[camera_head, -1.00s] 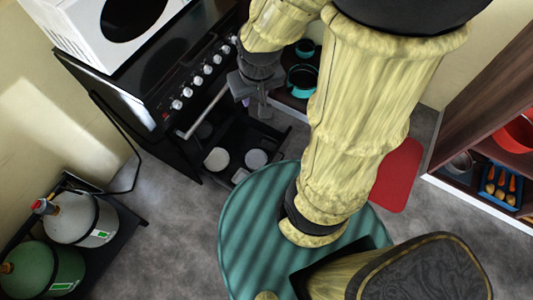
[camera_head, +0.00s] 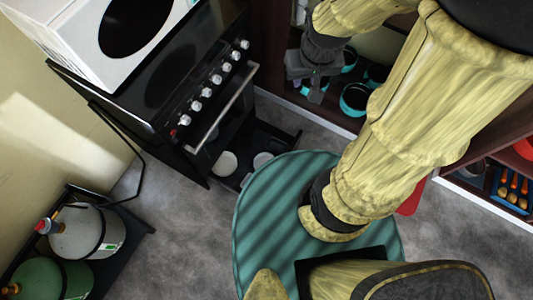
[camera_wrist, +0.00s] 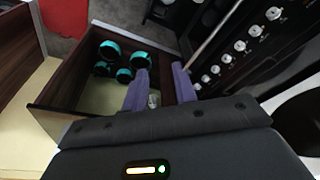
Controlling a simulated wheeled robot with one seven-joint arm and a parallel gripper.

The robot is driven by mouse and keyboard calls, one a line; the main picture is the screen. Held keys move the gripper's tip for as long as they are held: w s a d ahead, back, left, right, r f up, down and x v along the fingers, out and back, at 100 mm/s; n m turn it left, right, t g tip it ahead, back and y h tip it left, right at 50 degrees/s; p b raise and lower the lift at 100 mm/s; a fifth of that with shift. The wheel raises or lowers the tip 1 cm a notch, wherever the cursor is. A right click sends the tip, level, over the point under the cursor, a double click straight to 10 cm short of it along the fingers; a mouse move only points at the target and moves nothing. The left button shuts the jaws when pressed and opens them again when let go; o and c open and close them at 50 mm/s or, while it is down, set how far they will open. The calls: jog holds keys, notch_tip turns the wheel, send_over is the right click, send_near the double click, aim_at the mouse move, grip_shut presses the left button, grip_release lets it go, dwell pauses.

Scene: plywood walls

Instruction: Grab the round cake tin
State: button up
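No single item is clearly the round cake tin. Two pale round pieces, one at the left (camera_head: 224,163) and one at the right (camera_head: 262,160), sit in the low open drawer under the oven in the head view. A small pale object (camera_wrist: 153,101) shows beyond the gap between my fingers in the wrist view, too small to identify. My gripper (camera_wrist: 161,82) is open, with two purple fingers apart and nothing between them. In the head view my gripper (camera_head: 313,80) is by the dark wooden cabinet, partly covering the pots there.
Teal and black pots (camera_head: 355,98) stand in the cabinet; they also show in the wrist view (camera_wrist: 124,75). The black stove (camera_head: 205,95) is left of my arm. Gas cylinders (camera_head: 85,230) stand at lower left. Grey floor (camera_head: 185,230) is clear between.

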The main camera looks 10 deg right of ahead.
jog(key=shift+s, duration=0.1)
jog(key=w+a+f+n+b, duration=0.1)
jog(key=w+a+f+b, duration=0.3)
jog(key=f+b, duration=1.1)
jog(key=w+a+f+n+g+b, duration=0.1)
jog(key=w+a+f+b, duration=0.2)
jog(key=f+b, duration=1.3)
jog(key=w+a+f+n+g+h+b, duration=0.1)
jog(key=w+a+f+b, duration=0.3)
jog(key=f, duration=4.3)
jog(key=a+b, duration=0.4)
jog(key=b, duration=0.7)
jog(key=shift+w+a+f, duration=0.2)
jog(key=shift+w+a, duration=0.15)
jog(key=f+b, duration=0.2)
jog(key=f, duration=0.2)
jog(key=f+b, duration=0.2)
jog(key=f, duration=0.2)
jog(key=d+f+b, duration=0.1)
jog(key=f+b, duration=0.2)
jog(key=f, duration=0.1)
jog(key=shift+w, duration=0.15)
jog(key=shift+f, duration=0.15)
